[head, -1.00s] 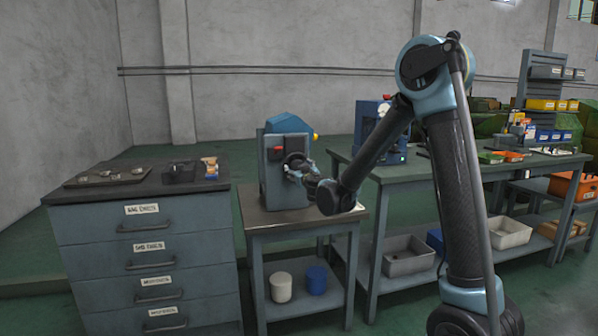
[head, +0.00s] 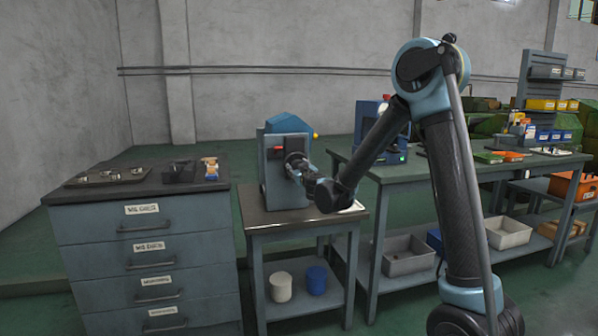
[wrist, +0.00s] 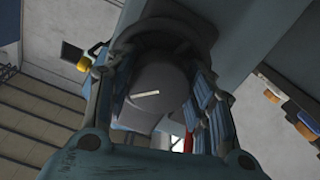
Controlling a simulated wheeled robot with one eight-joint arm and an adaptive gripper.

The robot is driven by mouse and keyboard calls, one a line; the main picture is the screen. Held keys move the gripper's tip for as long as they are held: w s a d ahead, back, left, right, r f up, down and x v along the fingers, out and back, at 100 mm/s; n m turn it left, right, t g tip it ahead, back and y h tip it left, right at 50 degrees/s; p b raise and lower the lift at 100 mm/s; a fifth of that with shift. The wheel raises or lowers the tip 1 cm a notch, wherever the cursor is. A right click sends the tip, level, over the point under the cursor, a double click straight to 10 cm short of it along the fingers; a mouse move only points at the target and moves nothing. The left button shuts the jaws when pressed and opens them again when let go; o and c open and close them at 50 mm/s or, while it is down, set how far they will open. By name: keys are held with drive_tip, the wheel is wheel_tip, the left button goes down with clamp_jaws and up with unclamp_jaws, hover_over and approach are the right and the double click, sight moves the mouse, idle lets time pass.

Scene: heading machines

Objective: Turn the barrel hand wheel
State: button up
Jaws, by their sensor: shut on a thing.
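The barrel hand wheel (wrist: 160,75) is a dark round part on the front of a small grey bench machine (head: 272,185) with a blue top. In the wrist view a pale line marks its dark rounded face. My gripper (head: 296,166) is at the machine's front and covers most of the wheel in the head view. In the wrist view its two fingers (wrist: 160,95) stand on either side of the dark part, and it is shut on the wheel. The exact finger contact is partly hidden.
The machine stands on a small grey table (head: 257,218) with a white tub (head: 281,287) and a blue tub (head: 317,279) on its shelf. A drawer cabinet (head: 150,240) is at left. A long workbench (head: 440,172) with bins is at right.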

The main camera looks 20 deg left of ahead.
drive_tip(key=shift+n, duration=0.4)
drive_tip(key=n, duration=0.4)
drive_tip(key=shift+n, duration=0.3)
drive_tip(key=n, duration=0.4)
drive_tip(key=shift+n, duration=0.4)
drive_tip(key=o, duration=1.1)
drive_tip(key=shift+c, duration=0.2)
